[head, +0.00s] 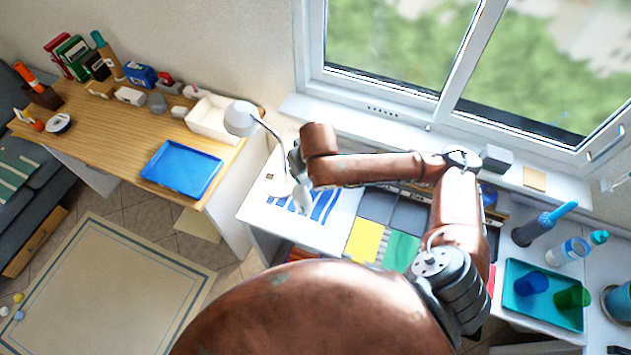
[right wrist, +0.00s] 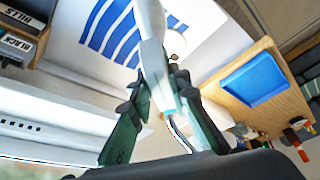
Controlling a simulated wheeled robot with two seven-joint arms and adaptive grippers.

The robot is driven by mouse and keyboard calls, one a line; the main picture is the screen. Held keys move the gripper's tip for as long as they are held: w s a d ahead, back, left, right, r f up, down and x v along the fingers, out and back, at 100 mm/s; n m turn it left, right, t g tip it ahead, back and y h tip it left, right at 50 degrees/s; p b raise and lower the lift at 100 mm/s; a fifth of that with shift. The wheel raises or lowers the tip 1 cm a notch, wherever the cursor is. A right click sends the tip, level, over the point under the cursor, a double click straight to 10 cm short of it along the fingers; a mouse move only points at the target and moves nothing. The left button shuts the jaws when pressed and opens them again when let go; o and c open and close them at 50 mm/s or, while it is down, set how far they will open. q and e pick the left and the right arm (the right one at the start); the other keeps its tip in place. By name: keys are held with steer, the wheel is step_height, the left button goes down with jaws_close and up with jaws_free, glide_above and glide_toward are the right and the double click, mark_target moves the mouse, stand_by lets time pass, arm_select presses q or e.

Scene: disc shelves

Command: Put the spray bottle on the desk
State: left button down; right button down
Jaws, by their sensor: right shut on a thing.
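My right gripper (head: 296,168) reaches in from the right over the white tabletop, close to the lamp. It is shut on a slim white thing with a teal part, which I take to be the spray bottle (head: 302,197). In the right wrist view the bottle (right wrist: 153,60) stands between the two dark green fingers (right wrist: 156,84), and its far end runs out of the top of the picture. The wooden desk (head: 112,152) is at the left, apart from the gripper; it also shows in the right wrist view (right wrist: 240,68). My left gripper is not in view.
A blue tray (head: 182,168) lies at the desk's front right, with a white bin (head: 212,118) behind it. Several small items line the desk's back. The white lamp (head: 241,118) stands between desk and gripper. The desk's middle is bare. A teal tray (head: 515,310) is at the right.

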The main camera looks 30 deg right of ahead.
steer(key=s+d+r+n+y+p, duration=0.1)
steer(key=s+d+n+p, duration=0.3)
steer(key=s+p, duration=0.6)
steer(key=s+d+r+n+y+p, duration=0.2)
steer(key=s+d+n+p, duration=0.1)
steer(key=s+p, duration=0.65)
steer(key=w+a+f+b, duration=0.1)
steer(key=w+f+b, duration=1)
steer(key=w+f, duration=0.2)
steer(key=shift+w+f+g, duration=0.25)
steer(key=shift+g, duration=0.15)
steer(key=shift+a, duration=0.1)
